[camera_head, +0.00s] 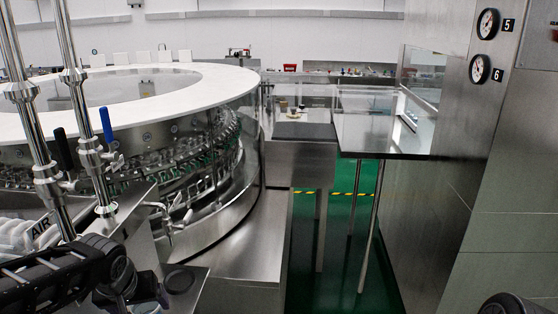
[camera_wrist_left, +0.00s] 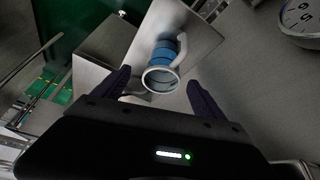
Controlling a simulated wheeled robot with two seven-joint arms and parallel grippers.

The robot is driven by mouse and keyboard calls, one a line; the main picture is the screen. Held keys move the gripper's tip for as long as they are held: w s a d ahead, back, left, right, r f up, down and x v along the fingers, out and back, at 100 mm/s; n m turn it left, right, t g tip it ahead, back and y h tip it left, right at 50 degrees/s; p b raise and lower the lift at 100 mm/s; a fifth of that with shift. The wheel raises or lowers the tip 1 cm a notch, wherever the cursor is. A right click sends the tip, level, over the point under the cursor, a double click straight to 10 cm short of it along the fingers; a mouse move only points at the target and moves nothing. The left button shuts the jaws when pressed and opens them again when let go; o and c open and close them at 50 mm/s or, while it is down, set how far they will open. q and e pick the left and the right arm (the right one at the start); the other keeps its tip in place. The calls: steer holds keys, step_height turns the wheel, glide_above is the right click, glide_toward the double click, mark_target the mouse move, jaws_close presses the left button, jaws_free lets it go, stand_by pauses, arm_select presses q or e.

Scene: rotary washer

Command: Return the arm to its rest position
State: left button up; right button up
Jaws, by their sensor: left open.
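My left arm (camera_head: 60,276) is a black arm at the lower left of the head view, beside the steel machine parts. In the left wrist view my left gripper (camera_wrist_left: 158,78) has two dark fingers spread apart. A blue and whitish cylindrical object (camera_wrist_left: 166,54) with a pale curved handle or hose shows past the fingers, in front of a steel plate. I cannot tell whether it touches the gripper; the fingers are not closed on it. A dark rounded part at the lower right edge of the head view may be my right arm; no right gripper shows.
The large round washer (camera_head: 198,93) with a white rim fills the left of the head view. Upright steel pipes with a blue lever (camera_head: 106,125) stand near my left arm. A steel table (camera_head: 375,134) and a gauge wall (camera_head: 440,190) stand right. Green floor (camera_head: 340,220) lies open between.

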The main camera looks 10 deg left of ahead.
arm_select(q)
steer(key=w+d+f+m+t+h, duration=0.25)
steer(key=w+d, duration=0.25)
steer(key=d, duration=0.4)
steer(key=d+f+m+h+p, duration=0.1)
steer(key=d+f+h, duration=0.1)
steer(key=d+f, duration=0.7)
steer(key=s+d+f+g+p, duration=0.1)
steer(key=s+d+f+g, duration=0.2)
steer(key=s+f, duration=0.7)
steer(key=s+d+f+n+g+h+p, duration=0.1)
steer(key=s+d+f+g, duration=0.2)
steer(key=s+d+f, duration=0.3)
steer(key=s+f, duration=0.5)
steer(key=s, duration=0.2)
steer(key=shift+d, duration=0.4)
steer(key=shift+s, duration=0.1)
